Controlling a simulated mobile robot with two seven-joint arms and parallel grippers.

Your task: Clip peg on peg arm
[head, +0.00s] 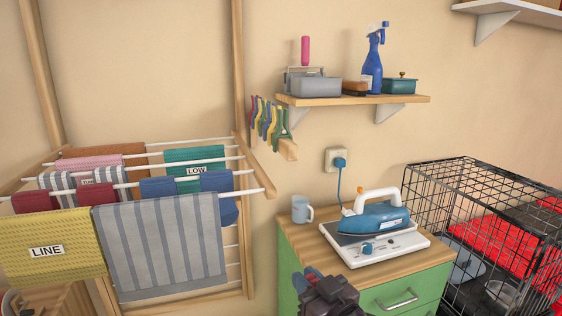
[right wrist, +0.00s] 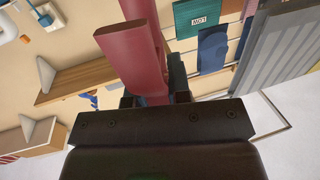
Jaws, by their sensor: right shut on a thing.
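My right gripper (head: 312,281) is low in the head view, in front of the green cabinet. It is shut on a red peg (right wrist: 140,55), which fills the upper middle of the right wrist view and points away from the jaws. In the head view only a small red bit of that peg shows at the jaws. The wooden peg arm (head: 289,150) sticks out from the wall below the left end of the shelf. Several coloured pegs (head: 270,122) are clipped along it in a row. The held peg is apart from the arm, well below it. My left gripper is not in view.
A drying rack (head: 262,178) with towels stands at left. A shelf (head: 400,99) holds a spray bottle (head: 373,60) and boxes. On the cabinet (head: 290,250) are a mug (head: 301,209) and a blue iron (head: 375,218). A wire crate (head: 480,166) stands at right.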

